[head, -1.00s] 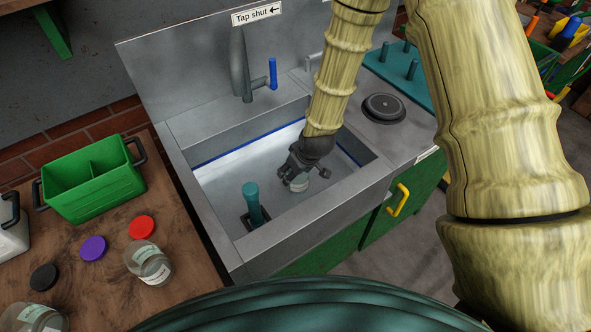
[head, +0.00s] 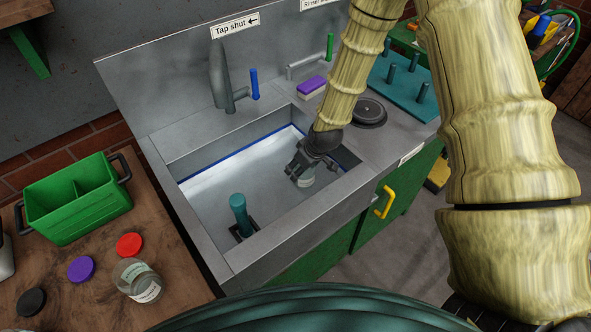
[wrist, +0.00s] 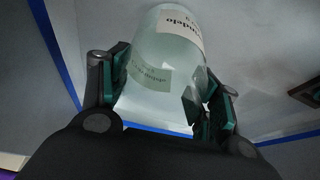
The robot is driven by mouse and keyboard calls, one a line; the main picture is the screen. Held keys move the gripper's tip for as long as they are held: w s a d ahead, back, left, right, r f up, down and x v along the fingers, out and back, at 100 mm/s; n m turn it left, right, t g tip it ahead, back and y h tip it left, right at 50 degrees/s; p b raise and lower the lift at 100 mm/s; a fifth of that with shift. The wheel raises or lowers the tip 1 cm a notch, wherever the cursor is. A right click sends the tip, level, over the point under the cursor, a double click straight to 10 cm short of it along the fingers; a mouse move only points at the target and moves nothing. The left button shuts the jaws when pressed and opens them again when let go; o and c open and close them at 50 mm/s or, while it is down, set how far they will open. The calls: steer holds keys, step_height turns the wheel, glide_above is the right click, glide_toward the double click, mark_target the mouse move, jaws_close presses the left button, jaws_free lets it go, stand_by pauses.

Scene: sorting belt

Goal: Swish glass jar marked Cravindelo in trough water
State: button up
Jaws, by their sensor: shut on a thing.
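The trough (head: 200,228) is a grey metal basin with a blue line round its inner walls and pale water in it. My gripper (head: 302,172) is low inside its right end, shut on a clear glass jar (head: 307,180). In the wrist view the jar (wrist: 172,45) sits between the two dark and teal fingers of my gripper (wrist: 160,95). Its white label shows letters ending in "ndelo"; a second pale label is lower on the glass. The jar looks tilted. I cannot tell how deep it is in the water.
A teal post (head: 241,214) stands in the trough's near left. A tap (head: 222,80) with a blue lever, marked "Tap shut", is behind. A purple-topped sponge (head: 311,87) and teal peg rack (head: 403,85) are on the counter. A green crate (head: 75,205), lids and another jar (head: 138,280) are left.

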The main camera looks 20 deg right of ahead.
stand_by(0.3)
steer(key=shift+s+a, duration=0.45)
steer(key=shift+a, duration=0.8)
steer(key=shift+s+a, duration=0.45)
steer(key=shift+a, duration=0.8)
steer(key=shift+s+a, duration=0.45)
steer(key=shift+a, duration=0.8)
steer(key=shift+d, duration=0.1)
steer(key=shift+w+d+p, duration=0.2)
steer(key=shift+w+d, duration=0.25)
steer(key=shift+d, duration=0.8)
steer(key=shift+w+d+p, duration=0.15)
steer(key=shift+w+d, duration=0.3)
steer(key=shift+d, duration=0.75)
steer(key=shift+w+d+p, duration=0.2)
steer(key=shift+w+d, duration=0.25)
steer(key=shift+d, duration=0.8)
step_height(320, 180, up, 22)
steer(key=p, duration=1.4)
